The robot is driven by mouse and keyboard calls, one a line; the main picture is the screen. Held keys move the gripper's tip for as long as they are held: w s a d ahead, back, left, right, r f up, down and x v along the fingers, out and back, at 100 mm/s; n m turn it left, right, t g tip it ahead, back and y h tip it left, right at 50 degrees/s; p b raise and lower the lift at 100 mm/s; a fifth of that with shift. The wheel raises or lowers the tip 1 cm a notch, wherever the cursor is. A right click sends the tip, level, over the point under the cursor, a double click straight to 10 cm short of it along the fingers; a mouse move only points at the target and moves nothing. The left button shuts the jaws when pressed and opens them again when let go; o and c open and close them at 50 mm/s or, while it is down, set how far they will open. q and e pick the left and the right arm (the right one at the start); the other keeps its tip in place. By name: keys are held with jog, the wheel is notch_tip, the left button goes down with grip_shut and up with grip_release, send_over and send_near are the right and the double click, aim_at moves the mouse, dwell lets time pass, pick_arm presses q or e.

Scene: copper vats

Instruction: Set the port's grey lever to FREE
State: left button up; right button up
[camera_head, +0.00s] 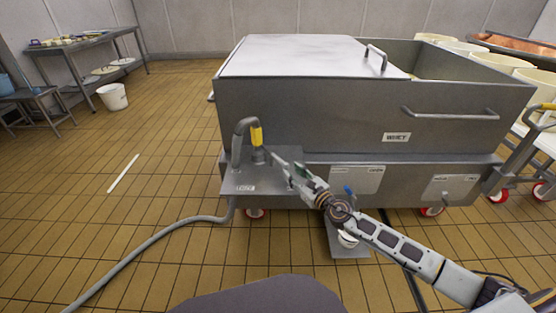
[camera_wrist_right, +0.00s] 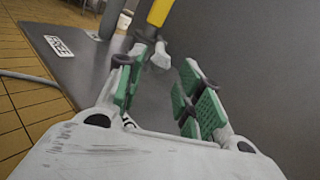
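The port is on a grey plate (camera_head: 265,178) low on the vat's front left, where a curved grey pipe end with a yellow sleeve (camera_head: 257,136) stands upright. A small light grey piece, seemingly the lever (camera_wrist_right: 160,55), sticks out at the sleeve's foot in the right wrist view. A label reading FREE (camera_wrist_right: 59,46) lies on the plate to its left. My right gripper (camera_head: 290,168) is just right of the port. In the right wrist view its green-padded fingers (camera_wrist_right: 157,82) are apart with nothing between them, short of the lever. My left gripper is out of view.
The grey vat (camera_head: 330,115) rises directly behind the port. A grey hose (camera_head: 150,252) runs from the plate across the tiled floor. A blue-tipped part (camera_head: 348,190) and white label panels are on the vat's base. The floor to the left is mostly clear.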

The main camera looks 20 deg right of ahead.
aim_at(273, 155)
jog(key=shift+x, duration=2.5)
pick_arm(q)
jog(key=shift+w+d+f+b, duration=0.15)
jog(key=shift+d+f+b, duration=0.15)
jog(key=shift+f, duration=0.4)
pick_arm(e)
jog(key=shift+x, duration=2.8)
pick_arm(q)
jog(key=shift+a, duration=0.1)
pick_arm(e)
grip_shut()
